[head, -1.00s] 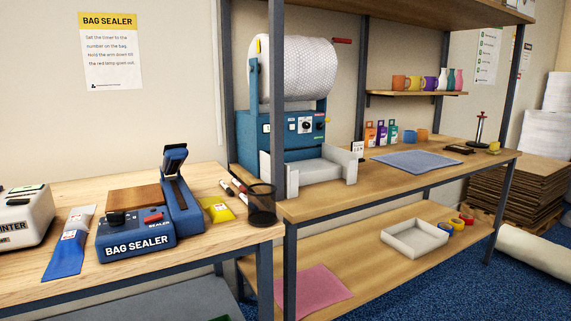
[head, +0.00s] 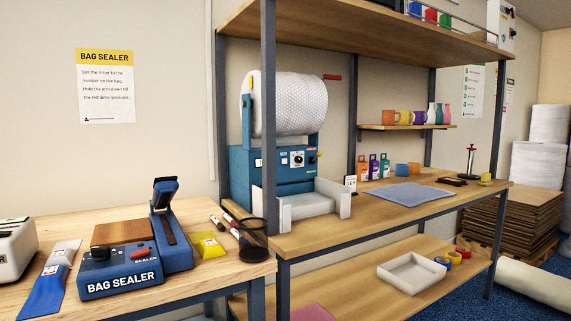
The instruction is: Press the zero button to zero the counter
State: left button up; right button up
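A blue machine (head: 240,172) stands on the workbench behind a shelf post. It carries a large roll of bubble wrap (head: 290,103). Neither of my grippers is in view.
A blue bag sealer (head: 120,270) sits on the left table with a blue pouch (head: 48,282), a yellow packet (head: 208,245) and a dark mesh cup (head: 253,240). A white tray (head: 322,206) fronts the blue machine. A shelf post (head: 268,120) rises before it.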

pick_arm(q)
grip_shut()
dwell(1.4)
